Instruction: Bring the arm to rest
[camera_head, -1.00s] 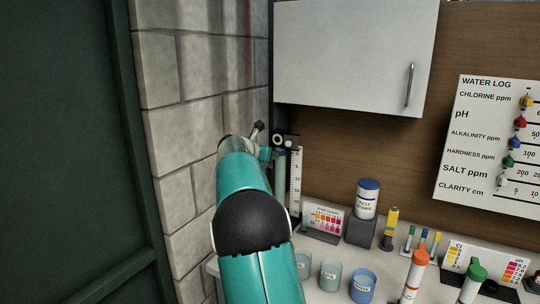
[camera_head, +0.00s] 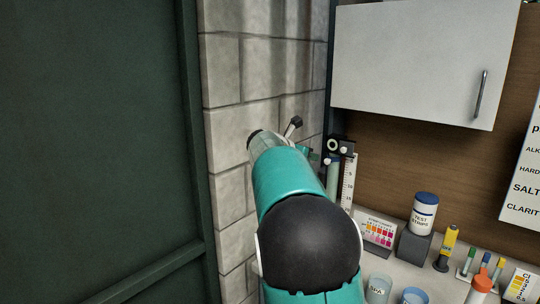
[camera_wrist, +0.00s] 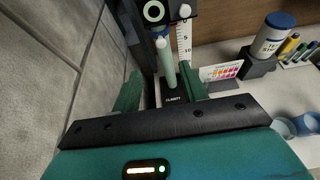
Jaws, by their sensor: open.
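My gripper (camera_wrist: 160,86) is open in the wrist view, with its two green fingers apart. The tube (camera_head: 332,180) stands just right of the arm's end, beside a white scale (camera_head: 347,185).
A grey block wall (camera_head: 233,135) is close on the left. A white cabinet (camera_head: 420,65) hangs above the counter. A test strips jar (camera_head: 423,215) on a grey block, a colour chart (camera_head: 376,231), a yellow bottle (camera_head: 446,247) and cups (camera_head: 378,289) crowd the counter at right.

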